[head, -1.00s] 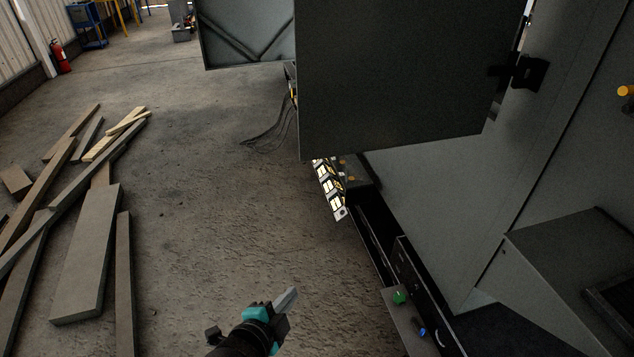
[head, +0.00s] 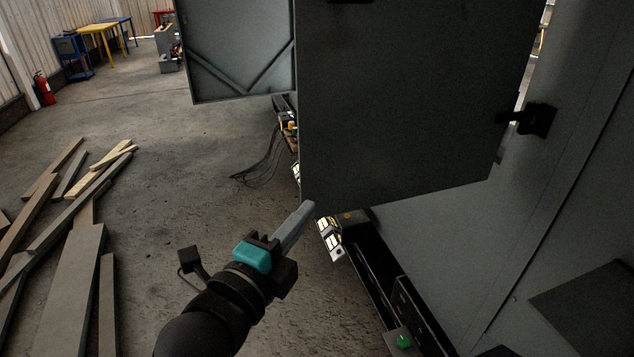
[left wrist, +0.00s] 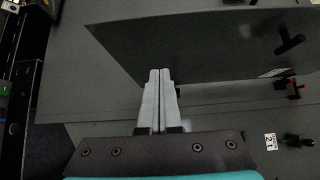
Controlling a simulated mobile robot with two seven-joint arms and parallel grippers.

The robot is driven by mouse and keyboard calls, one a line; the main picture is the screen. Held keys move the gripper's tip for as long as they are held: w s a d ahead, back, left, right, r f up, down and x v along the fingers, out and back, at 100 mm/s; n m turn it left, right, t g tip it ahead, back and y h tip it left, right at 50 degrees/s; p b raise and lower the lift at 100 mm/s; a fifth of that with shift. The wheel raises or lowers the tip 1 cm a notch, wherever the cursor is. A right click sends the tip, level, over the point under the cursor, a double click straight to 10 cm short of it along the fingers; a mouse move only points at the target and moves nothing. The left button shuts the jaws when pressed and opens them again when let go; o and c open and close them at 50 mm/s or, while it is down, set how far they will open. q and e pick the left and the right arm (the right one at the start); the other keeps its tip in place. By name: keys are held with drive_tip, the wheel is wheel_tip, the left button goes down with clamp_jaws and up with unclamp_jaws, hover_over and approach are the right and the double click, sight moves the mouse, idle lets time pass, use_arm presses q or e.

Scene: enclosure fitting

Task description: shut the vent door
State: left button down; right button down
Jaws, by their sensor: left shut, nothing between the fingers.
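A large flat dark grey door panel (head: 400,100), which I take to be the vent door, hangs open from the grey enclosure (head: 560,200) in the head view. A black hinge-like fitting (head: 528,119) is at its right side. The panel also shows in the left wrist view (left wrist: 200,45). My left gripper (head: 308,207) is shut and empty, its fingertips near the panel's lower left corner. In the left wrist view the fingers (left wrist: 159,75) overlap the panel's lower edge. I cannot tell whether they touch it. My right gripper is not in view.
A second braced grey door (head: 240,50) stands open behind on the left. Below the panel are a lit yellow-white strip (head: 329,240) and a green button (head: 404,341). Cables (head: 262,168) lie on the floor.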

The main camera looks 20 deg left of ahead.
sight(327, 165)
use_arm(q)
drive_tip(key=w+b, duration=0.1)
drive_tip(key=w, duration=0.8)
drive_tip(key=shift+w, duration=0.35)
drive_tip(key=shift+w+a, duration=0.5)
drive_tip(key=shift+w, duration=0.05)
